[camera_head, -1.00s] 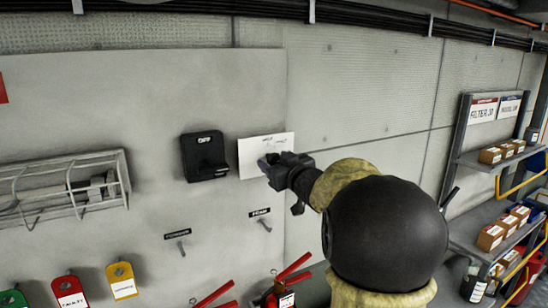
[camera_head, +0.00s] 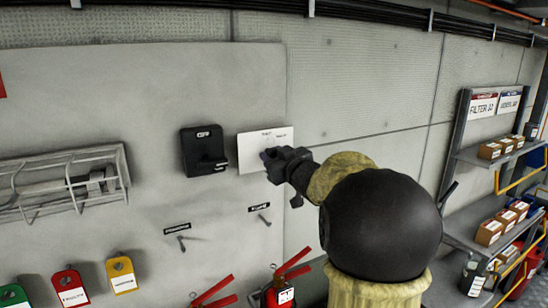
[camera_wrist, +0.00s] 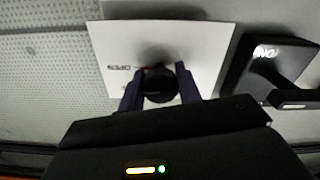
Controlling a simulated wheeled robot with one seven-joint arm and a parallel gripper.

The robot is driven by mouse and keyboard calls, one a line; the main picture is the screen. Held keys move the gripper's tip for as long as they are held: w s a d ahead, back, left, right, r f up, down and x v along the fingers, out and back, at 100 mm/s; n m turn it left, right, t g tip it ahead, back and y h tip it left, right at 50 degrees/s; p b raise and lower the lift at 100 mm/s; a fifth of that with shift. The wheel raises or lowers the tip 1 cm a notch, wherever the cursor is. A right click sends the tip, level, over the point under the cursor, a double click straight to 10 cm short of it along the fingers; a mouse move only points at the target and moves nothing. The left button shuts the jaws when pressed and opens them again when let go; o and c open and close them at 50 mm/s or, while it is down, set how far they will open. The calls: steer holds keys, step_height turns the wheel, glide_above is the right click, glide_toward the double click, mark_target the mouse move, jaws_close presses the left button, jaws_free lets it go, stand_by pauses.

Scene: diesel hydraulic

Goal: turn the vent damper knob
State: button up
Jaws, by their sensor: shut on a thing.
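The vent damper knob is a round black knob (camera_wrist: 158,86) on a white label plate (camera_wrist: 215,50) with small printed text. In the wrist view my gripper (camera_wrist: 160,92) has one finger on each side of the knob and is shut on it. In the head view my gripper (camera_head: 272,158) reaches the lower middle of the white plate (camera_head: 258,142) on the wall panel. The knob is hidden behind my fingers there. Part of the lettering on the plate is covered.
A black wall box (camera_head: 204,150) with a protruding part is close left of the plate. Below are two small hooks with labels (camera_head: 262,212). A wire basket (camera_head: 62,183) is at the left. Red extinguishers (camera_head: 280,292) stand below, and a shelf (camera_head: 490,160) is at the right.

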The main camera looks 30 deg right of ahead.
steer(key=shift+f, duration=0.1)
steer(key=n+b, duration=0.3)
steer(key=n, duration=0.1)
steer(key=shift+f, duration=0.1)
steer(key=n+b, duration=0.3)
steer(key=n, duration=0.1)
steer(key=n+b, duration=0.2)
steer(key=n, duration=0.3)
steer(key=shift+b, duration=0.4)
steer(key=n+b, duration=0.2)
steer(key=n, duration=0.2)
steer(key=shift+n, duration=0.3)
steer(key=o, duration=1)
steer(key=shift+r, duration=0.2)
steer(key=shift+s, duration=0.1)
